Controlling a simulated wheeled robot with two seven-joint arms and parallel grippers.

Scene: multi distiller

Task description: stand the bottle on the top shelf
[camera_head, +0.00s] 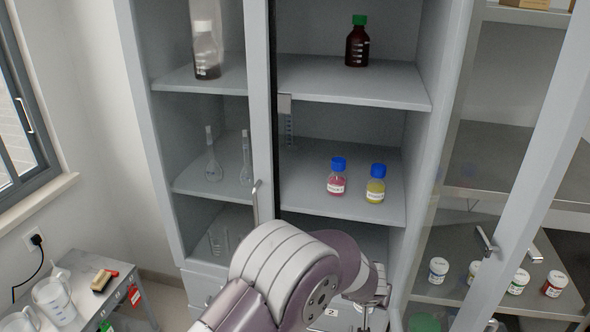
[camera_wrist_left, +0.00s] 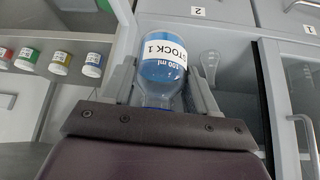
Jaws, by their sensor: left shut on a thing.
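The bottle (camera_wrist_left: 162,68), clear with blue contents and a white label reading STOCK 1, is between the two fingers of my left gripper (camera_wrist_left: 163,85) in the left wrist view. The gripper is shut on it. In the head view my arm comes up from the bottom, in front of the cabinet's lower part, and hides most of the gripper and bottle. The top shelf (camera_head: 335,82) is above, with a brown bottle with a green cap (camera_head: 357,45) toward its back. My right gripper is in neither view.
The middle shelf (camera_head: 310,200) holds a pink bottle (camera_head: 337,178) and a yellow bottle (camera_head: 376,186), both blue-capped. A glass door (camera_head: 260,100) covers the cabinet's left side, with glassware behind it. The top shelf is clear left and right of the brown bottle.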

